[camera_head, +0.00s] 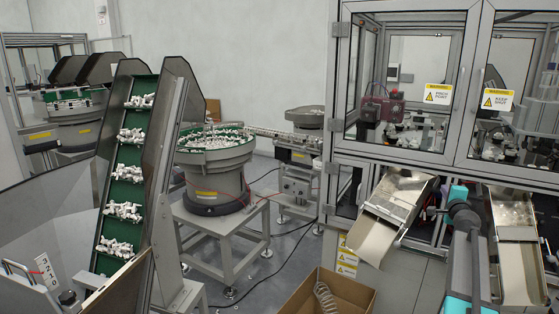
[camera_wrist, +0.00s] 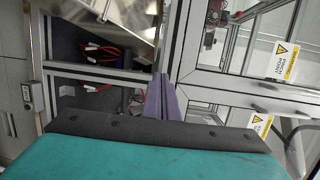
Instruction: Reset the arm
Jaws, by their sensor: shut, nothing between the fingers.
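My gripper (camera_wrist: 161,82) shows in the wrist view as two purple-grey fingers standing together past a dark bar and a teal housing. The fingers are shut with nothing between them. In the head view, my arm, with dark links and cyan joints, rises at the lower right in front of the machine cabinet (camera_head: 480,165). It stands between two metal chutes, the left chute (camera_head: 396,208) and the right chute (camera_head: 517,235). I cannot make out the fingertips in the head view.
A green cleated conveyor (camera_head: 125,190) carries white parts at the left. A bowl feeder (camera_head: 215,180) stands behind it. An open cardboard box (camera_head: 295,300) with a coiled spring or hose sits at the bottom middle. Grey floor shows between them. Glass doors and frame posts stand close to my arm.

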